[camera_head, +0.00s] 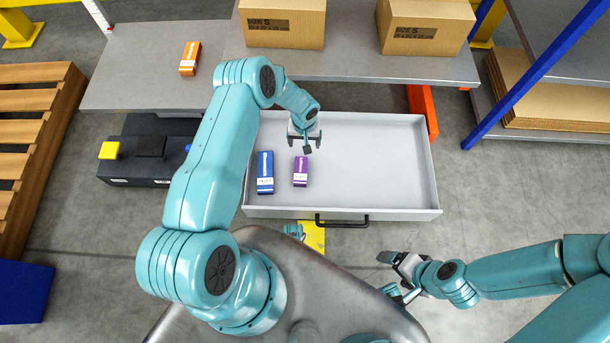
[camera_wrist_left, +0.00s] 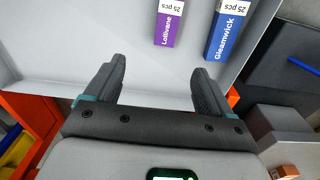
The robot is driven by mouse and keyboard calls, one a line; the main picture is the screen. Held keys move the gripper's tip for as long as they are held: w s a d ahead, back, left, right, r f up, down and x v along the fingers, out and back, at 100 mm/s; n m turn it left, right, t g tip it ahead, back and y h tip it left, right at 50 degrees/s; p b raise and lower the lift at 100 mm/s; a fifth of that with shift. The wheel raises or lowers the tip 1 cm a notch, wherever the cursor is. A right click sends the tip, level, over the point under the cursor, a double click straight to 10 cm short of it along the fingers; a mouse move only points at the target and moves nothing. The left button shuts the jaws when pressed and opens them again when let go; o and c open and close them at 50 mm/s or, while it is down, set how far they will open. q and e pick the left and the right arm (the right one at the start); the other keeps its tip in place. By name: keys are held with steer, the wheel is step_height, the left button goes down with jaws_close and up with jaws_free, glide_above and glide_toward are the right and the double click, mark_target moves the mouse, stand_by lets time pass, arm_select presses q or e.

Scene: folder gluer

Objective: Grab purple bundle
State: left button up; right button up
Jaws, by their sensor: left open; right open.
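The purple bundle (camera_head: 300,171) lies in the open grey drawer (camera_head: 375,165), to the right of a blue bundle (camera_head: 265,172). My left gripper (camera_head: 305,143) is open and empty over the drawer, just behind the purple bundle. In the left wrist view, the purple bundle (camera_wrist_left: 168,22) lies beyond the open fingers (camera_wrist_left: 160,68), apart from them and cut off by the top edge. The blue bundle (camera_wrist_left: 229,30) shows to its right. My right gripper (camera_head: 388,273) is open and empty in front of the drawer, low at the right.
The drawer handle (camera_head: 342,220) sticks out at the front. A grey worktop (camera_head: 350,66) behind carries two cardboard boxes (camera_head: 283,22) and an orange bundle (camera_head: 190,58). A blue-posted rack (camera_head: 545,70) stands at the right. The drawer's right side is empty.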

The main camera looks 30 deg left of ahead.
arm_select(q)
steer(key=f+b, duration=0.2)
steer(key=f, duration=0.3)
steer(key=s+f+b, duration=0.1)
steer(key=f+b, duration=0.1)
steer(key=f, duration=0.3)
steer(key=s+f+b, duration=0.1)
steer(key=f+b, duration=0.1)
steer(key=f, duration=0.3)
steer(key=shift+a+f, duration=0.3)
steer(key=shift+a, duration=0.05)
steer(key=f+b, duration=0.3)
steer(key=f, duration=0.2)
steer(key=shift+w+f+b, duration=0.15)
steer(key=shift+w+b, duration=0.05)
steer(key=shift+b, duration=0.15)
arm_select(e)
step_height(320, 180, down, 10)
steer(key=shift+w+d+f, duration=0.15)
steer(key=shift+w+d, duration=0.15)
steer(key=shift+w, duration=0.05)
arm_select(q)
steer(key=c, duration=1.2)
